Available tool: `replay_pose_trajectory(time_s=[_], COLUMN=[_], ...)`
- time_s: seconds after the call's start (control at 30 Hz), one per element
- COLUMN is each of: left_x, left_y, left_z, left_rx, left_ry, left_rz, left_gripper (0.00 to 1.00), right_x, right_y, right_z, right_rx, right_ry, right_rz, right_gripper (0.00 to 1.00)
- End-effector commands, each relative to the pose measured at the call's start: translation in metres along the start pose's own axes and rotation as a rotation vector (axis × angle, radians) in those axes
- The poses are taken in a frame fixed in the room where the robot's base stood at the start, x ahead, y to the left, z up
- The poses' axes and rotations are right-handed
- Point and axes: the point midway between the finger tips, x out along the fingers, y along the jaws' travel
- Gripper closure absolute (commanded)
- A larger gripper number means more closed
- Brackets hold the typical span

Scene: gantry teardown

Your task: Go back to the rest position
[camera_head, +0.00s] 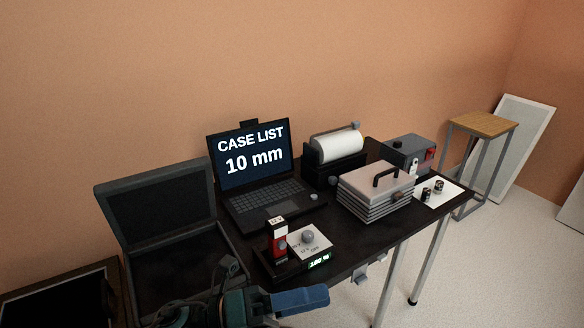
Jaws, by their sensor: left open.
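My left gripper (229,270) is at the bottom of the head view, low in front of the open dark case (157,204) and left of the small black stand. It is dark and partly lost against the case, and it is open with nothing seen between its fingers. Teal and blue parts lie just below it at the bottom edge, cut off by the frame. My right gripper is not in view.
A dark table (375,238) carries a laptop (262,204) reading "CASE LIST 10 mm", a paper roll (337,145), a silver case with a handle (366,196), a grey box (405,153) and a black stand with a red-and-white device (278,243). A wooden-topped stool (484,124) stands right.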

Motion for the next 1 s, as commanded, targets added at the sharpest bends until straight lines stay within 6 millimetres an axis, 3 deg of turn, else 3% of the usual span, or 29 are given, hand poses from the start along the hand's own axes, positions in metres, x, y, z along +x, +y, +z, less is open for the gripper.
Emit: replay_pose_trajectory(time_s=[0.1, 0.23, 0.37, 0.5, 0.6, 0.7, 1.0], left_x=[-0.017, -0.065, -0.129, -0.182, -0.203, -0.214, -0.217], left_y=[0.013, 0.055, 0.109, 0.145, 0.156, 0.161, 0.162], left_z=[0.026, 0.035, 0.002, -0.055, -0.087, -0.105, -0.112], left_rx=[-0.409, -0.858, -1.299, -1.639, -1.783, -1.857, -1.882], left_ry=[-0.360, -0.744, -1.121, -1.420, -1.551, -1.621, -1.642], left_rz=[-0.044, -0.063, -0.066, -0.065, -0.065, -0.064, -0.063], left_gripper=[0.51, 0.51, 0.51, 0.51, 0.51, 0.51, 0.51], right_x=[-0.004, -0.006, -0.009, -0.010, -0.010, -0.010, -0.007], right_y=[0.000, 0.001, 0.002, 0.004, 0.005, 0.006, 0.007], right_z=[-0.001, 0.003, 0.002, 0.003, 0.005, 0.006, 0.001], right_rx=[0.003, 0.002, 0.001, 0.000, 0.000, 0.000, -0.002], right_ry=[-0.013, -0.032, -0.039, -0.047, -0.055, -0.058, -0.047], right_rz=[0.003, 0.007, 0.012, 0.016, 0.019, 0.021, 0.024], right_gripper=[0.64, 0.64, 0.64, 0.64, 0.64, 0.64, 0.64])
